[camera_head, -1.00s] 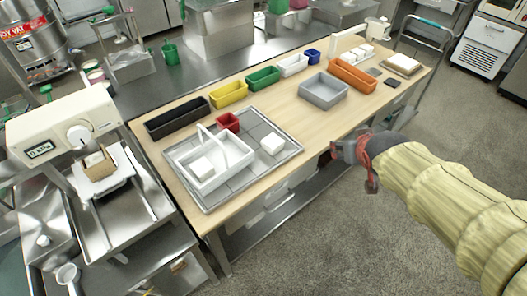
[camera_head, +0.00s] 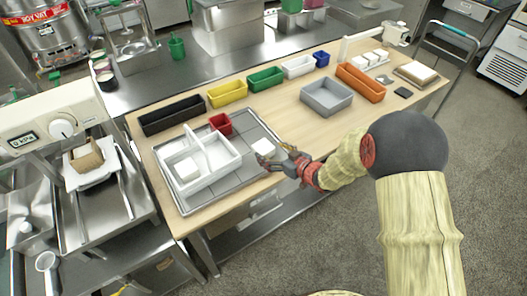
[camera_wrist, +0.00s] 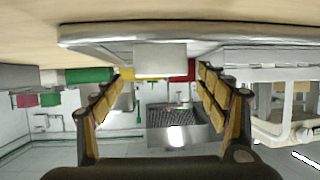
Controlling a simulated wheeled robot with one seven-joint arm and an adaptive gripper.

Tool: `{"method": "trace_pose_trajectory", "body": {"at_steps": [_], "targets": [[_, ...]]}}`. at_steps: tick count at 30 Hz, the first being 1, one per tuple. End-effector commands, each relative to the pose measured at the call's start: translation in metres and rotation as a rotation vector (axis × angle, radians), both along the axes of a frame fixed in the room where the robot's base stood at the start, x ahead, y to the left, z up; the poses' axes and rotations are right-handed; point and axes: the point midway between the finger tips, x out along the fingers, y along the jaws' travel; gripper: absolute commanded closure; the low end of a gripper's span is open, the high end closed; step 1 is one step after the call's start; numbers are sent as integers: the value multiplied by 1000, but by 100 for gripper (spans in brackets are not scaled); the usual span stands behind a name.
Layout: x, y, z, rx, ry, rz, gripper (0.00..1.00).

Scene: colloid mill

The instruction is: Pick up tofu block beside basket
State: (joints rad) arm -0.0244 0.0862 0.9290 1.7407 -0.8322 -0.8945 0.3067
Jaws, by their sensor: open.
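A white tofu block (camera_head: 263,147) sits on the grey metal tray (camera_head: 236,193), to the right of the white divided basket (camera_head: 215,178). Another white block (camera_head: 187,169) lies inside the basket. My gripper (camera_head: 270,161) is at the tray's right edge, close to the block beside the basket; I cannot tell from the head view whether it touches. In the wrist view, which appears upside down, the tofu block (camera_wrist: 160,59) shows ahead between the spread fingers (camera_wrist: 160,95). My gripper is open and holds nothing.
Black, yellow, green, white, and blue bins line the back of the table. A grey bin (camera_head: 326,96) and an orange bin (camera_head: 361,83) stand to the right. The wood between tray and grey bin is clear.

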Motion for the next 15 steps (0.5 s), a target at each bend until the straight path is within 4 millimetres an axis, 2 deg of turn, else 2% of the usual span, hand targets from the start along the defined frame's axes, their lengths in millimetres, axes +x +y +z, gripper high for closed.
{"method": "trace_pose_trajectory", "body": {"at_steps": [10, 15], "targets": [[28, 26, -16, -1, -1, 1, 26], [37, 33, -18, -1, 0, -2, 26]]}}
